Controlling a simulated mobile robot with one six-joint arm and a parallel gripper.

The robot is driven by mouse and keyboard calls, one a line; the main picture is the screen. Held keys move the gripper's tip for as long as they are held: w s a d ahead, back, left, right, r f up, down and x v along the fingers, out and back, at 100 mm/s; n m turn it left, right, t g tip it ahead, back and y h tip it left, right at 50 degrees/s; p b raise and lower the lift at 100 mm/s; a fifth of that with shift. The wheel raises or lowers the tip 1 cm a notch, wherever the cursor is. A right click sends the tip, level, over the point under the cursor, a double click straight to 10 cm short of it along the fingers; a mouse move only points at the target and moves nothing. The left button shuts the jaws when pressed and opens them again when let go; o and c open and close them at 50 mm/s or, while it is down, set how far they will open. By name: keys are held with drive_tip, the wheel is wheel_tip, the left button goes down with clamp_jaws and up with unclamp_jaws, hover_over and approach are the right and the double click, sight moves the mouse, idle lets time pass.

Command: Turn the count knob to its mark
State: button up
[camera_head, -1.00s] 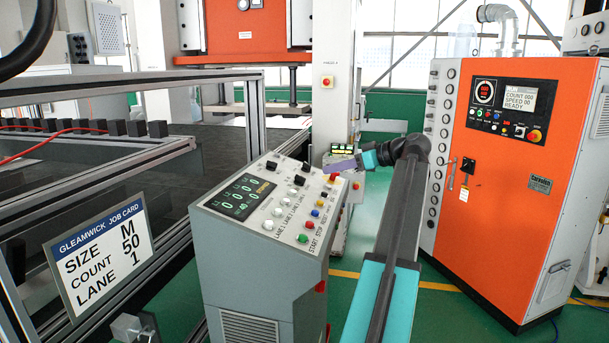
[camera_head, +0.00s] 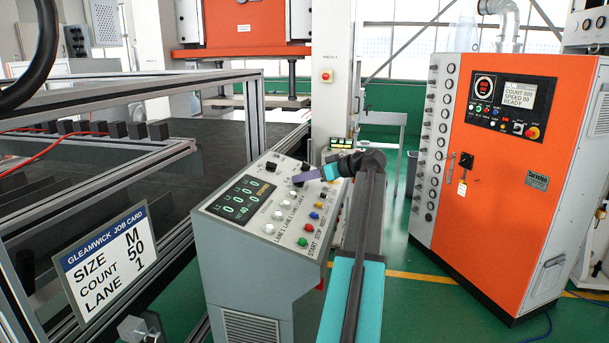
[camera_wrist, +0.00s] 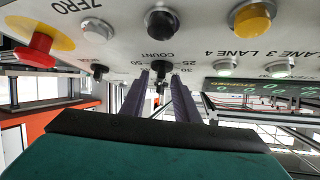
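The count knob (camera_wrist: 158,73) is a small black knob under the word COUNT, with 25 and 50 beside it, in the upside-down wrist view. My gripper (camera_wrist: 160,82) has two dark purple fingers apart, one on each side of this knob. I cannot tell whether they touch it or where its pointer stands. In the head view my gripper (camera_head: 297,181) reaches from the right over the far part of the grey control panel (camera_head: 232,222) and covers the knob there. The job card (camera_head: 106,262) reads size M, count 50, lane 1.
Other black knobs (camera_head: 271,167), white lane buttons (camera_head: 268,229) and a red mushroom button (camera_wrist: 37,47) lie around the panel. A yellow button (camera_wrist: 252,20) is near too. An orange cabinet (camera_head: 510,180) stands to the right, a railed frame to the left.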

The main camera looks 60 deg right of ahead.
clamp_jaws()
drive_tip(key=shift+d, duration=0.1)
